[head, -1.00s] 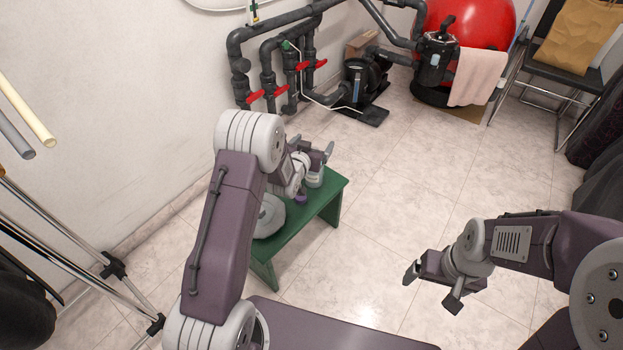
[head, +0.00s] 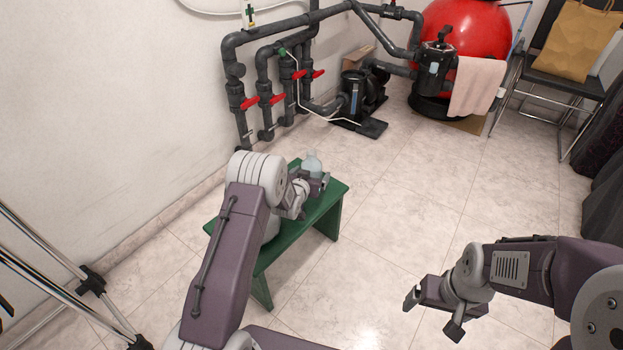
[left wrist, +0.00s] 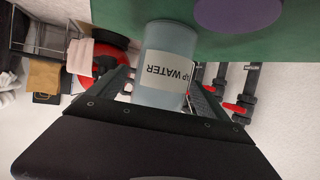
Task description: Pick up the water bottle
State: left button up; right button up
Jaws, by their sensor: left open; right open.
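The water bottle (head: 313,162) is pale blue and translucent, upright on a small green bench (head: 328,206). In the left wrist view the bottle (left wrist: 168,42) carries a white label reading "...AP WATER" and looks upside down, as the picture is inverted. My left gripper (head: 318,186) is open at the bottle. In the left wrist view the bottle stands between the left gripper's two dark fingers (left wrist: 160,85); I cannot tell whether they touch it. My right gripper (head: 432,312) is open and empty above the floor at the right.
A purple round thing (left wrist: 238,13) is on the bench beside the bottle. Grey pipes with red valve handles (head: 250,102) run along the back wall. A pump (head: 358,98) and a red tank (head: 470,28) stand behind. The tiled floor (head: 400,215) right of the bench is clear.

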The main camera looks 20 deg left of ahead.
aim_at(314, 162)
pick_arm(q)
jog(key=w+f, duration=0.1)
jog(key=w+f+b, duration=0.1)
jog(key=shift+w+f, duration=0.1)
jog(key=shift+w, duration=0.4)
jog(key=shift+r, duration=0.2)
pick_arm(e)
notch_tip(314, 162, down, 3)
jog(key=shift+r, duration=0.1)
pick_arm(q)
grip_shut()
jog(key=shift+r, duration=0.1)
notch_tip(314, 162, up, 5)
jog(key=p, duration=0.3)
jog(key=shift+p, duration=0.3)
jog(key=s+d+r+p, duration=0.5)
jog(key=d+r+p, duration=0.1)
jog(key=d, duration=0.4)
jog(key=shift+s, duration=0.4)
pick_arm(e)
notch_tip(314, 162, up, 10)
pick_arm(q)
jog(key=shift+d, duration=0.1)
